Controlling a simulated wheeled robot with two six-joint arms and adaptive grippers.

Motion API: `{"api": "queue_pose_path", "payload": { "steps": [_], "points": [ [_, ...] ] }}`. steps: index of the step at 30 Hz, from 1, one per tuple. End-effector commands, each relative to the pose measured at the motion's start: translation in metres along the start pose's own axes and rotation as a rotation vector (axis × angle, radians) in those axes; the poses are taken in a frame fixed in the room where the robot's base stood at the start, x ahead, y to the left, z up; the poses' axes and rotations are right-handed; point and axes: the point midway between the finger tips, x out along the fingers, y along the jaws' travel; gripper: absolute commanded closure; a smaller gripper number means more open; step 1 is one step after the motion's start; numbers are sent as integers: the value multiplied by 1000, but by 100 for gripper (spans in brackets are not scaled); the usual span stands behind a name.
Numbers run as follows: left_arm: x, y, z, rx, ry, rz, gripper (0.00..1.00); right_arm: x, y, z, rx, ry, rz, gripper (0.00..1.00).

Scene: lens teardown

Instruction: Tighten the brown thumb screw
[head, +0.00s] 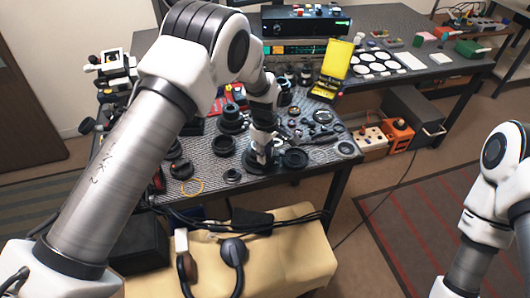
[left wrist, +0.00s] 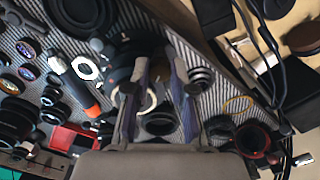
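My left gripper (head: 262,156) points down among the lens parts near the front edge of the striped workbench. In the left wrist view its two fingers (left wrist: 158,72) stand apart, with dark parts and a small pale-brown patch between the tips. I cannot tell whether the fingers touch anything there. I cannot make out the brown thumb screw; the gripper may hide it. A black ring-shaped part (head: 295,158) lies just right of the gripper in the head view. My right arm shows at the right edge, but its gripper is out of view.
The workbench (head: 210,192) is crowded with black lens rings and barrels. A yellow ring (head: 192,187) lies near its front edge. A yellow-lidded box (head: 336,60) stands at the back. A tan padded seat (head: 300,262) with cables and headphones (head: 233,252) is in front.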

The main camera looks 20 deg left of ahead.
Motion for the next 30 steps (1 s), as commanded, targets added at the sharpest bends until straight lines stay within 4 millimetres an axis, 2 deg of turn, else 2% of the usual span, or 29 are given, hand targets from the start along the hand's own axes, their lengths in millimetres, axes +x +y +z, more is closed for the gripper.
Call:
{"api": "queue_pose_path", "payload": {
  "steps": [10,16,30],
  "points": [
    [1,-1,0,17,-1,-3,100,0,0,0,0,0,0,0],
    [1,-1,0,87,-1,-3,100,-2,0,0,0,0,0,0],
    [1,-1,0,470,-1,-2,100,-10,0,0,0,0,0,0]
  ]
}}
